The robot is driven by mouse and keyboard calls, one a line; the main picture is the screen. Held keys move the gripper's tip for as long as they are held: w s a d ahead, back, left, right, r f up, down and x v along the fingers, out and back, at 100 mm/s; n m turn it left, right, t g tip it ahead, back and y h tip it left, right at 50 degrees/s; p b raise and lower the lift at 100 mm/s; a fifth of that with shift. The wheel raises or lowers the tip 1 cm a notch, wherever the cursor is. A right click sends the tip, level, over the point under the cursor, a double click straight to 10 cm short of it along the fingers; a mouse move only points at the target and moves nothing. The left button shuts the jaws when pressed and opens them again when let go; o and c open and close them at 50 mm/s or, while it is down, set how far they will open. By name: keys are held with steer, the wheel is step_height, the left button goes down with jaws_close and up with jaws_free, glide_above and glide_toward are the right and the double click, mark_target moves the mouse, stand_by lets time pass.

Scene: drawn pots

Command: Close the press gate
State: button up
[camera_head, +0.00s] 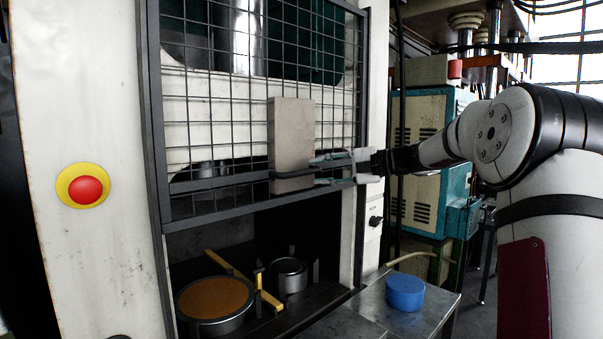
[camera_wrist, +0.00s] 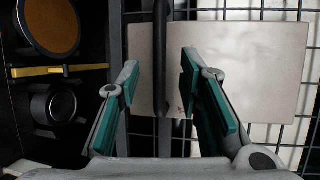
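The press gate (camera_head: 225,120) is a dark-framed wire mesh panel. Its lower edge is above the press opening, which is uncovered below it. A pale grey plate (camera_head: 291,130) is on the mesh, and it also shows in the wrist view (camera_wrist: 255,65). A dark handle bar (camera_wrist: 160,60) runs in front of the plate. My gripper (camera_head: 318,172) is at the lower right of the plate. In the wrist view my gripper (camera_wrist: 160,75) has its green-padded fingers apart, one to each side of the bar, with gaps visible. Contact depth is unclear.
Inside the opening are a round pan with a brown top (camera_head: 214,298), a smaller metal ring (camera_head: 289,274) and a yellow bar (camera_head: 245,280). A blue cylinder (camera_head: 405,290) stands on a metal side table (camera_head: 352,318). A red button (camera_head: 86,190) is on the left post.

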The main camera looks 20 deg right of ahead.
mark_target(304, 173)
steer(key=shift+x, duration=3.15)
jaws_close()
